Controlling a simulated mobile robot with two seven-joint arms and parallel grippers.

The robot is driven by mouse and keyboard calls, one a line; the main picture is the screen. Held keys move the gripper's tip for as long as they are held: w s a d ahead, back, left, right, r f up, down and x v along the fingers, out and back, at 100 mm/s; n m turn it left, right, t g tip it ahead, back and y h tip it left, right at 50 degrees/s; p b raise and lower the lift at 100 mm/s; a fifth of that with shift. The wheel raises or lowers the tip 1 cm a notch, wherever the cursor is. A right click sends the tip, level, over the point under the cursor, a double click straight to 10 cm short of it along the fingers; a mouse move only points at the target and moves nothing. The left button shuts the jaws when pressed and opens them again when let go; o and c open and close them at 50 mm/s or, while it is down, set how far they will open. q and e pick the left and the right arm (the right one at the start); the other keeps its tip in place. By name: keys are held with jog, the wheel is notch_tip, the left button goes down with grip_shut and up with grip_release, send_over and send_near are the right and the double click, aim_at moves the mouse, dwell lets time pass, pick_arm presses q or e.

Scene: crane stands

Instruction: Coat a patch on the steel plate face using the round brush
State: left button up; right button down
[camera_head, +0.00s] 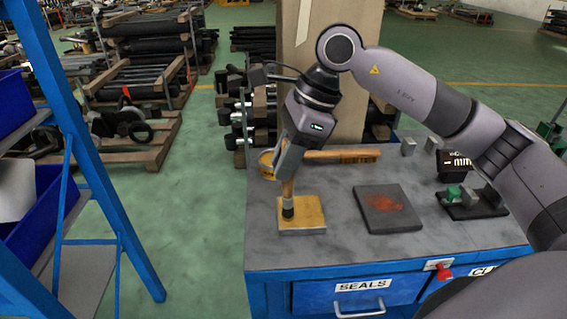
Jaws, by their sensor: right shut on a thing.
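My right gripper (287,167) is shut on the round brush (288,190), which has a light wooden handle and a dark round head pointing down. The brush stands nearly upright, with its head over the near-left part of a yellowish square block (312,216). The head seems to touch the block, though contact is hard to tell. A dark steel plate (372,217) with an orange-red rusty patch on its face lies on the bench to the right of the block. My left gripper is not in view.
The grey bench top (330,248) carries a wooden-handled flat brush (340,155), a yellow tin (267,163) partly behind my gripper, a black box (453,165) and a dark fixture with green parts (470,207). A blue rack (85,150) stands at left.

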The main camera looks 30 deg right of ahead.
aim_at(285, 140)
jog(key=shift+r+p, duration=1.05)
jog(key=shift+r, duration=1.2)
